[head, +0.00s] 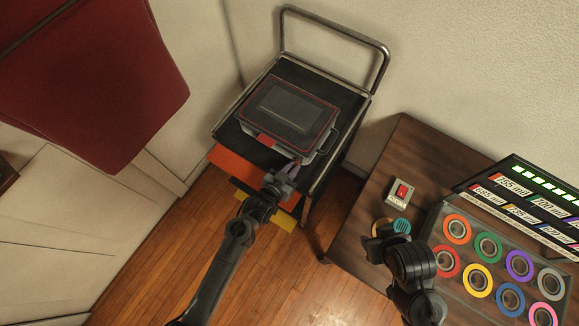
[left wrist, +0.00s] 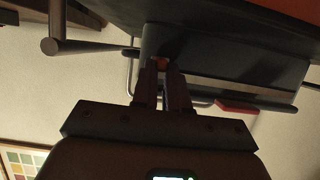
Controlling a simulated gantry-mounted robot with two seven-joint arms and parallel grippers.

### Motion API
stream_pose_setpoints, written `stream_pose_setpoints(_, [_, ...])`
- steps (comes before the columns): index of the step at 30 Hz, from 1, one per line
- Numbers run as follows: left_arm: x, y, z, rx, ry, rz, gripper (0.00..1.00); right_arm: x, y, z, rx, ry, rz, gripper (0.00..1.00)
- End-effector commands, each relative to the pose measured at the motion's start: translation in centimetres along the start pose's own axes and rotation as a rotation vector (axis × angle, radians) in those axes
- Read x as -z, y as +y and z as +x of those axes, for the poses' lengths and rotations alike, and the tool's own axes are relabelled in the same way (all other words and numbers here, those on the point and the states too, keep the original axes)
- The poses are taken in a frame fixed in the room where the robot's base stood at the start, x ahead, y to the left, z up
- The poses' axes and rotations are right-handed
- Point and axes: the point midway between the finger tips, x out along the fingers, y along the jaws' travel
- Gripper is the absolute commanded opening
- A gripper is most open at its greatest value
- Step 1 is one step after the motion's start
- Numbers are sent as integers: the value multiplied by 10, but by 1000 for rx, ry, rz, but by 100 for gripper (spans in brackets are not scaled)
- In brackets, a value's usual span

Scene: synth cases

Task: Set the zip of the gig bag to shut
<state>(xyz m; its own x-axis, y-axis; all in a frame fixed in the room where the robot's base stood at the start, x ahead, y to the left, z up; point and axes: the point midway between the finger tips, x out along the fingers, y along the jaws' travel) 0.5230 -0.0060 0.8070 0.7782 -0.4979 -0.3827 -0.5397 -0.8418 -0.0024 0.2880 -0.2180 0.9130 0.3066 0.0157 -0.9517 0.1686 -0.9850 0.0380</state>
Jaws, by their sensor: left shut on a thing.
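The gig bag (head: 290,106) looks like a flat black case with a red line around its lid. It lies on the upper shelf of a cart in the head view. In the left wrist view the left fingers (left wrist: 163,82) are shut on a small reddish piece (left wrist: 159,62), which seems to be the zip pull. The fingers hide most of it, and I cannot tell how far the zip is closed. My right gripper (head: 386,229) is over the wooden table, its fingers unclear.
The cart (head: 232,137) has a raised metal handle (head: 334,25) behind the bag. Orange and yellow pieces show below its shelf. The wooden table (head: 370,215) at right bears a red-switch box (head: 400,193), a tray of coloured rings (head: 437,222) and a lit display (head: 530,187). A red hanging (head: 90,80) is at left.

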Motion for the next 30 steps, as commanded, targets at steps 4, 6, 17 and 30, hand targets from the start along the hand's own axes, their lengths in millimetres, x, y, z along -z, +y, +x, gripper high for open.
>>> stream_pose_setpoints(4, [2, 3, 0, -7, 3, 0, 23, 0, 0, 0, 0, 0, 0, 43])
stream_pose_setpoints(6, [2, 3, 0, -6, 3, 0, 34, 0, 0, 0, 0, 0, 0, 43])
stream_pose_setpoints(17, [0, 2, -1, -4, 0, 0, 40, 0, -1, 0, 4, 0, 5, 43])
stream_pose_setpoints(30, [1, 2, -59, -4, -1, 1, 40, 5, -2, -12, 7, 1, 9, 43])
